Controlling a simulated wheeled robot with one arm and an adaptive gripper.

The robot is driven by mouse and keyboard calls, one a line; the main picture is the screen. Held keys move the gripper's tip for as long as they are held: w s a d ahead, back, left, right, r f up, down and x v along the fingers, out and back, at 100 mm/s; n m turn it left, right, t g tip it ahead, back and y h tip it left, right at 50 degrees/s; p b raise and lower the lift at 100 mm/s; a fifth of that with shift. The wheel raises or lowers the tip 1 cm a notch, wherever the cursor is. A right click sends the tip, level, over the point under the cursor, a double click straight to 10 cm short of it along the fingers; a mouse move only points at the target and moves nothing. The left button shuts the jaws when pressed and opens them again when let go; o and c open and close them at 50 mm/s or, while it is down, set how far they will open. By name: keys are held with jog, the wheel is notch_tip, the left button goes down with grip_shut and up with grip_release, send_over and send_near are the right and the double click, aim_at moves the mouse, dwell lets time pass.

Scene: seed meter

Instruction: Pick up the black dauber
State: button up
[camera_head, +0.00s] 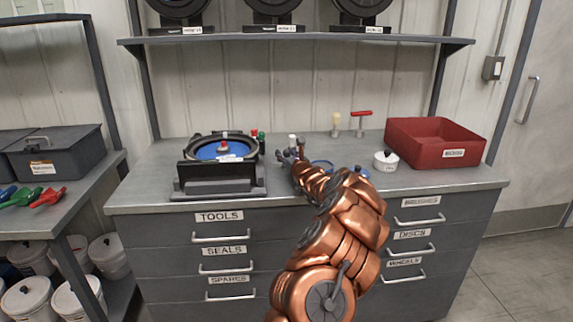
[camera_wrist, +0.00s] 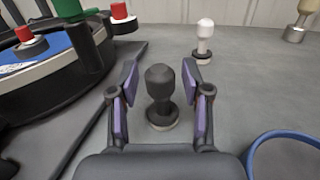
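The black dauber (camera_wrist: 160,92) stands upright on the grey bench top in the wrist view, with a rounded head and a wider base. My gripper (camera_wrist: 161,78) is open, with its purple-padded fingers on either side of the dauber and a visible gap on each side. In the head view my gripper (camera_head: 288,157) is small and low over the bench, and my copper arm reaches up to it. I cannot make out the black dauber clearly in the head view.
A white dauber (camera_wrist: 204,38) stands behind, to the right. The seed meter (camera_head: 222,160) on its stand is at the left. A blue ring (camera_wrist: 286,152) lies near right. A white tub (camera_head: 386,160) and red bin (camera_head: 434,143) are farther right. A shelf (camera_head: 300,39) runs above.

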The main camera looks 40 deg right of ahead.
grip_shut()
dwell(0.3)
